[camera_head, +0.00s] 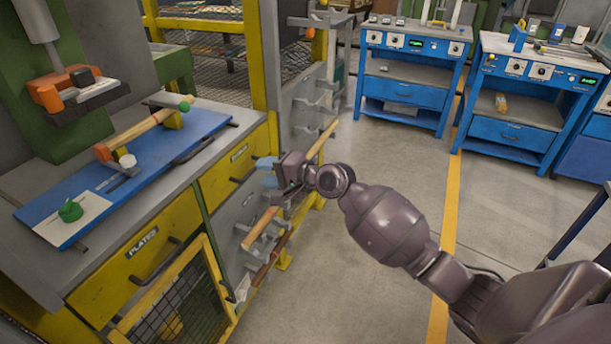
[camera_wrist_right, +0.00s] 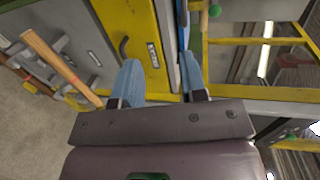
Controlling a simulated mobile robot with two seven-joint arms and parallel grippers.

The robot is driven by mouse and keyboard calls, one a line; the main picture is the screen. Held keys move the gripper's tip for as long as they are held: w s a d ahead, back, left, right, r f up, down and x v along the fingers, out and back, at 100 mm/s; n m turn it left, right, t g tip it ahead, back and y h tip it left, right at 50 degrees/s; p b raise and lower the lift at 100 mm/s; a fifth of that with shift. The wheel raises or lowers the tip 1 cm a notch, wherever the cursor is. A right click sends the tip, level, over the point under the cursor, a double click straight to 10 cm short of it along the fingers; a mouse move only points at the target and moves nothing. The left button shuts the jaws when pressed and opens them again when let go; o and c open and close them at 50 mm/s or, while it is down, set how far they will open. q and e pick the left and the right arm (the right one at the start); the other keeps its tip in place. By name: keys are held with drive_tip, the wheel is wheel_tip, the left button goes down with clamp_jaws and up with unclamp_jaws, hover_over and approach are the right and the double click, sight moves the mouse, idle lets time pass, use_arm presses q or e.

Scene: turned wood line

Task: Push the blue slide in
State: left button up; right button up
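The blue slide (camera_head: 150,167) is a long flat blue plate on top of the grey workbench at the left. Its front edge sticks out a little over the bench front, and a dark bar handle (camera_head: 203,148) sits along that edge. A turned wood piece (camera_head: 140,131) lies on it. My right gripper (camera_head: 268,172) is in front of the bench's right corner, lower than the slide and apart from its handle. In the right wrist view its two blue fingers (camera_wrist_right: 161,85) stand apart with nothing held. My left gripper is in neither view.
Yellow drawers (camera_head: 231,171) and a rack with wooden bars (camera_head: 262,227) stand below and beside my right gripper. A yellow post (camera_head: 263,55) rises behind the bench. Blue test benches (camera_head: 407,79) stand at the back right. The floor between is clear.

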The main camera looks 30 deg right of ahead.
drive_tip(key=p+v, duration=0.1)
drive_tip(key=v, duration=0.8)
drive_tip(key=shift+s+d, duration=0.15)
